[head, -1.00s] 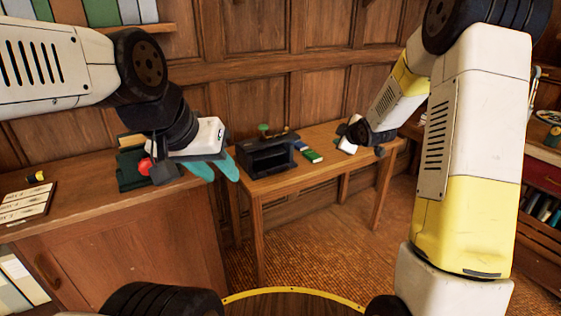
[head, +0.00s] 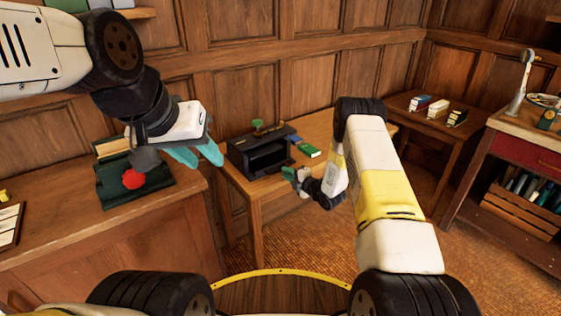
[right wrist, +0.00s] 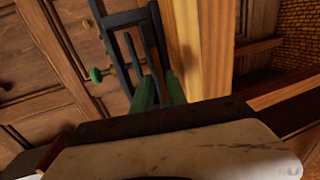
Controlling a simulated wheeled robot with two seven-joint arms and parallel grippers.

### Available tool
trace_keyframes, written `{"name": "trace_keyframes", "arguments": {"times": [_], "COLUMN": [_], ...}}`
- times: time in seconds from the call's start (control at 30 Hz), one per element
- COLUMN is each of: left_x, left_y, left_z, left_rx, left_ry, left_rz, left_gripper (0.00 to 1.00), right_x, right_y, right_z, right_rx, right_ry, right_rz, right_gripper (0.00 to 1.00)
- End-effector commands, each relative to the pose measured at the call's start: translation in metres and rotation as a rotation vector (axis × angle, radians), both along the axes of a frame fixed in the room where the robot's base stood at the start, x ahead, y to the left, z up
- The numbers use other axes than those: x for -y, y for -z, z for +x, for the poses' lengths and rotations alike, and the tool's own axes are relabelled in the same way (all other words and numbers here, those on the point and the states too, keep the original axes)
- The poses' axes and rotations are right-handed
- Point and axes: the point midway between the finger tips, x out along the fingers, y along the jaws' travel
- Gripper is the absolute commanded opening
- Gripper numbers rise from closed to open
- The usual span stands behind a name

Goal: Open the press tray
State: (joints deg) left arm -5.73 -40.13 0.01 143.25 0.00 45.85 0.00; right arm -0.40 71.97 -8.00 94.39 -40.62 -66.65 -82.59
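The press (head: 258,152) is a black box with an open front and a green knob on top. It stands on the wooden table and also shows, turned on its side, in the right wrist view (right wrist: 128,45). The tray is hard to make out in its dark opening. My right gripper (head: 289,174) is in front of the press, to the right of its opening and apart from it. In the right wrist view its two green fingers (right wrist: 160,90) are apart with nothing between them. My left gripper (head: 196,154) is open and empty above the left desk.
A green book (head: 308,150) and a blue one lie right of the press. A dark green object with a red knob (head: 133,180) sits on the left desk. A side table (head: 452,133) with small boxes and a red-drawered cabinet (head: 530,152) stand to the right.

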Motion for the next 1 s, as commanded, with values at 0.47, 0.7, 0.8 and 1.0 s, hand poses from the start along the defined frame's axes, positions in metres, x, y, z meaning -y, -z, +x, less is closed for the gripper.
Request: {"name": "trace_keyframes", "arguments": {"times": [0.47, 0.7, 0.8, 1.0], "left_x": [0.0, 0.0, 0.0, 0.0], "left_y": [0.0, 0.0, 0.0, 0.0], "left_z": [0.0, 0.0, 0.0, 0.0], "left_rx": [0.0, 0.0, 0.0, 0.0], "left_ry": [0.0, 0.0, 0.0, 0.0], "left_rz": [0.0, 0.0, 0.0, 0.0], "left_gripper": [0.36, 0.36, 0.36, 0.36], "right_x": [-0.025, -0.025, -0.025, -0.025], "right_y": [0.009, 0.009, 0.009, 0.009], "right_z": [0.034, 0.034, 0.034, 0.034], "right_rx": [-0.003, -0.003, -0.003, -0.003], "right_ry": [0.0, 0.001, 0.001, 0.001], "right_rz": [0.0, 0.0, 0.0, 0.0], "right_gripper": [0.18, 0.02, 0.0, 0.0]}}
